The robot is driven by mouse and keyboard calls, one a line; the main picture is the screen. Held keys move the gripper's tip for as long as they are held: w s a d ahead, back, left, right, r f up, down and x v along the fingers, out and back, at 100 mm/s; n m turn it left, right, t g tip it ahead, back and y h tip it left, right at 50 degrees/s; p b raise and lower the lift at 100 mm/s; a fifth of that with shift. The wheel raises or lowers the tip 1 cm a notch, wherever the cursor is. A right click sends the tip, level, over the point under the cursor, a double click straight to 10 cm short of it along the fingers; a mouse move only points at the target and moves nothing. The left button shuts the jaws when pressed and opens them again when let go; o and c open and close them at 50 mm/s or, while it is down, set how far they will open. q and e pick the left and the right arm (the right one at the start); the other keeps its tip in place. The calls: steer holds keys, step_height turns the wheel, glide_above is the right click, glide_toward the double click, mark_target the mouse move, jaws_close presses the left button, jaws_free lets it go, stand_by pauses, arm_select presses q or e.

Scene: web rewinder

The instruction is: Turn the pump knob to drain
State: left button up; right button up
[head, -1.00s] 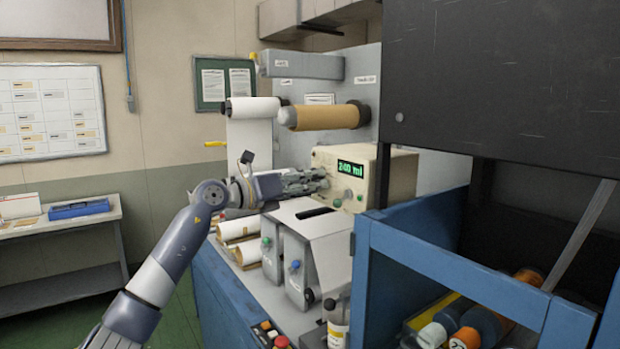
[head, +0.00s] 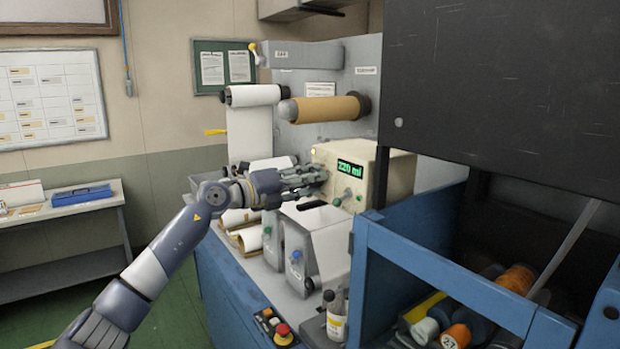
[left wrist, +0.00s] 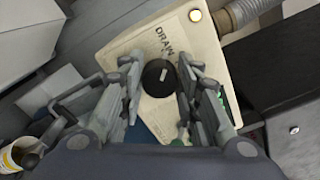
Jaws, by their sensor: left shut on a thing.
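The cream pump box (head: 395,172) stands on the machine's bench with a green display (head: 350,167) reading 220 ml. My left gripper (head: 318,174) reaches its front face from the left. In the left wrist view the fingers (left wrist: 157,88) are shut on the round black pump knob (left wrist: 158,78), one finger on each side. A pale pointer on the knob slants up toward the word DRAIN (left wrist: 164,42) printed on the panel. In the head view the fingers hide the knob. My right gripper is out of view.
Below the gripper stand grey units with green and blue knobs, a bottle (head: 336,322) and a red button (head: 283,331). A blue frame (head: 440,262) and dark panel (head: 480,85) stand close on the right.

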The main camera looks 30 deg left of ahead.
arm_select(q)
steer(key=shift+a, duration=0.1)
steer(key=o, duration=1.1)
steer(key=shift+c, duration=0.2)
steer(key=shift+s, duration=0.1)
steer(key=v, duration=1.2)
steer(key=shift+f, duration=0.1)
